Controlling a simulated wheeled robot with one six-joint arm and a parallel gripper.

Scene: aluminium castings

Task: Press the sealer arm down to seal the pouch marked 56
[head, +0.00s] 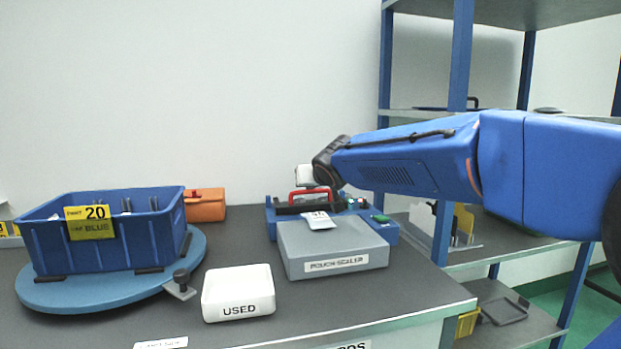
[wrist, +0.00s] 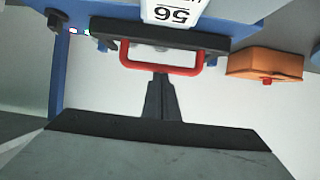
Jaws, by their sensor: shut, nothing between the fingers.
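The pouch sealer (head: 335,262) is a blue and grey unit on the bench, labelled POUCH SEALER. Its dark sealer arm (wrist: 215,37) carries a red handle (head: 309,190), which also shows in the wrist view (wrist: 196,70). A white pouch (head: 318,220) lies on the grey top; its mark 56 shows upside down in the wrist view (wrist: 172,14). My gripper (wrist: 160,76) is shut and empty, its tips at the handle's middle in the picture; contact cannot be told. In the head view my arm hides the fingers.
A blue bin (head: 130,250) marked 20 stands on a round blue turntable (head: 85,295) at left. A white USED box (head: 238,292) sits in front of the sealer. An orange box (head: 205,205) is behind left. Blue-post shelving (head: 455,60) stands at right.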

